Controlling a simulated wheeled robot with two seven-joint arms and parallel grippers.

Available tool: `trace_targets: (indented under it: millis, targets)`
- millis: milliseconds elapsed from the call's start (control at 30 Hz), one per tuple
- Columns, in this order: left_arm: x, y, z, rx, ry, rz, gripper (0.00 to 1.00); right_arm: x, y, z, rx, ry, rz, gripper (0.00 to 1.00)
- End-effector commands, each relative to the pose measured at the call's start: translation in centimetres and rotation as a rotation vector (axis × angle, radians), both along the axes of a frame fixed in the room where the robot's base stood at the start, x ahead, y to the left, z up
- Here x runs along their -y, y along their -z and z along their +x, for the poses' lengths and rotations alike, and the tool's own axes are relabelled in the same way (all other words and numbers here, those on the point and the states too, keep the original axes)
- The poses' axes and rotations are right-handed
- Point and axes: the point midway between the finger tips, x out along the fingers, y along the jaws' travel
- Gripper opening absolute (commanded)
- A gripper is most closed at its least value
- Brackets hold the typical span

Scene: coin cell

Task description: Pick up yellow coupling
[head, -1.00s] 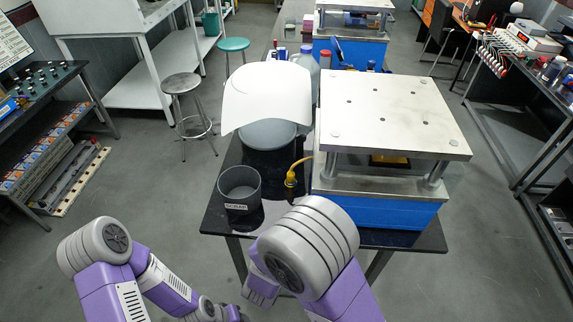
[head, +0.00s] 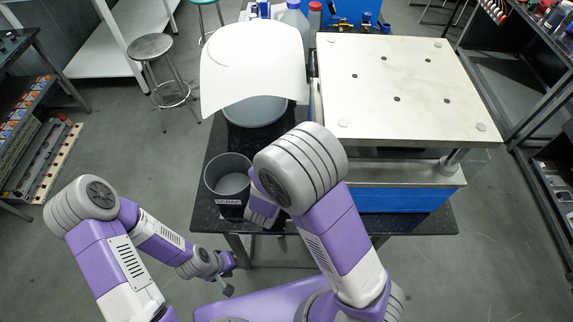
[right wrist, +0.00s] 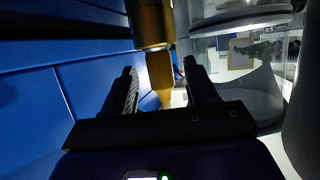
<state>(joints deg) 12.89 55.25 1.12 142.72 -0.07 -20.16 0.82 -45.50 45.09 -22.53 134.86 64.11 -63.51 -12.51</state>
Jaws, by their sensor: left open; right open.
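The yellow coupling (right wrist: 153,24) shows in the right wrist view as a brass-yellow cylinder with a narrower yellow part below it. My right gripper (right wrist: 160,66) is open, with one dark finger on each side of that narrower part. I cannot tell whether either finger touches it. In the head view my right arm hides the coupling and the right gripper. My left gripper (head: 228,288) hangs low in front of the table, away from the coupling, and looks open.
A grey bin labelled scrap (head: 228,178) stands at the table's front left. A blue press with a pale top plate (head: 400,90) fills the right side. A white curved sheet (head: 254,68) stands behind the bin over a round grey base.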

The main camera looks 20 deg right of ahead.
Motion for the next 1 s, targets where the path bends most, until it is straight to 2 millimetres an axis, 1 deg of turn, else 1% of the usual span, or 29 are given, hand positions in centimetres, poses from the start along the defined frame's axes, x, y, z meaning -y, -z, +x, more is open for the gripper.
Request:
trace_targets:
  millis: [33, 133, 367, 467, 733, 767, 1000]
  targets:
    - [0.0, 0.2, 0.01, 0.0, 0.0, 0.0, 0.43, 0.37, 0.39, 0.48, -0.001, 0.003, -0.001, 0.57]
    - [0.0, 0.28, 0.02, 0.0, 0.0, 0.0, 0.43, 0.65, 0.6, 1.06, 0.0, 0.0, 0.0, 0.57]
    - [0.01, 0.24, 0.02, 0.0, 0.0, 0.0, 0.43, 0.68, 0.58, 1.15, 0.0, -0.001, 0.0, 0.57]
    - [0.01, 0.24, 0.02, 0.0, 0.0, 0.0, 0.43, 0.68, 0.58, 1.14, 0.0, -0.001, 0.0, 0.44]
    - [0.01, 0.24, 0.02, 0.0, 0.0, 0.0, 0.43, 0.68, 0.58, 1.13, 0.0, -0.001, 0.0, 0.02]
    - [0.01, 0.24, 0.02, 0.0, 0.0, 0.0, 0.43, 0.68, 0.59, 1.13, -0.001, -0.001, 0.0, 0.0]
    - [0.01, 0.17, 0.01, 0.0, 0.0, 0.0, 0.43, 0.66, 0.39, 1.14, 0.0, -0.001, 0.0, 0.0]
